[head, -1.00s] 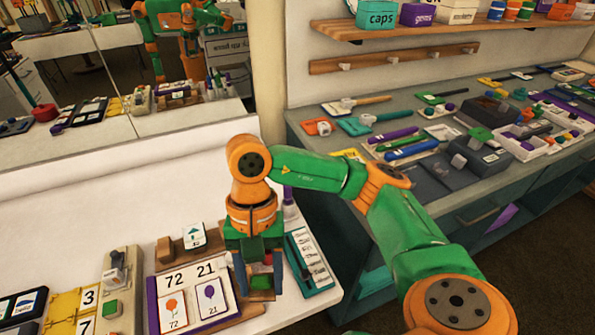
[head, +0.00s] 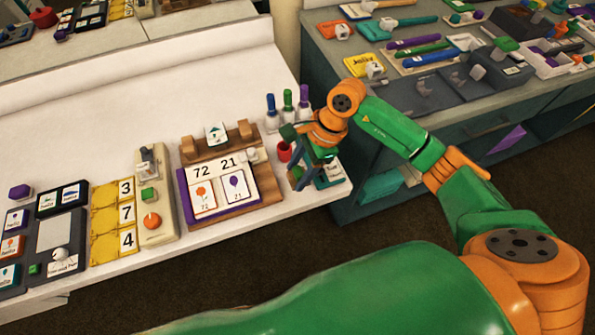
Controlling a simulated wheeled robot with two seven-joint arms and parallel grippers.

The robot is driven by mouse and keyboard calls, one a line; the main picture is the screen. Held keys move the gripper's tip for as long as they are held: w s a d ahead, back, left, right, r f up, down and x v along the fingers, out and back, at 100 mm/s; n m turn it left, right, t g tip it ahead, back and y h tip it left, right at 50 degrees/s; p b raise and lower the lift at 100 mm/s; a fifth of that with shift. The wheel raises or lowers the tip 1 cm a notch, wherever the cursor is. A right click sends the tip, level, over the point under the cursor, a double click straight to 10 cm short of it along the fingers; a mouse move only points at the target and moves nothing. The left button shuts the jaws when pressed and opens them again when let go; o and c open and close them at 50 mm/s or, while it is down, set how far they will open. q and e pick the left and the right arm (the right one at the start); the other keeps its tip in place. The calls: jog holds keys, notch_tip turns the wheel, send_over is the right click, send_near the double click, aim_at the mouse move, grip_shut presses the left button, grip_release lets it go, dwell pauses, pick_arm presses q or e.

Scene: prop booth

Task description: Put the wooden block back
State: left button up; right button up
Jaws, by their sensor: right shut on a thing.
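My right gripper (head: 300,182) points down over the right end of the white table. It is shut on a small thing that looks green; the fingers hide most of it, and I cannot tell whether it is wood. Two brown wooden blocks, one at left (head: 187,150) and one at right (head: 246,131), stand on the back of a wooden board (head: 262,180), apart from the gripper. A card with a green arrow (head: 215,134) stands between them. My left gripper is not in view.
A red cup (head: 284,152) and several bottles (head: 288,103) stand close behind the gripper. A dark green labelled tray (head: 329,174) lies beside it at the table's edge. A yellow number board (head: 112,222) is farther left. The table's back is clear.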

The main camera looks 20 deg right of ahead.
aim_at(297, 176)
jog(key=f, duration=0.1)
jog(key=w+f, duration=0.1)
jog(key=f, duration=0.1)
jog(key=f+p, duration=0.1)
jog(key=shift+w+f, duration=0.25)
jog(key=shift+f, duration=0.45)
jog(key=o, duration=1.2)
jog(key=shift+r, duration=0.35)
jog(key=b+v, duration=0.1)
jog(key=v, duration=1)
jog(key=shift+d+r, duration=0.25)
jog(key=shift+r, duration=0.1)
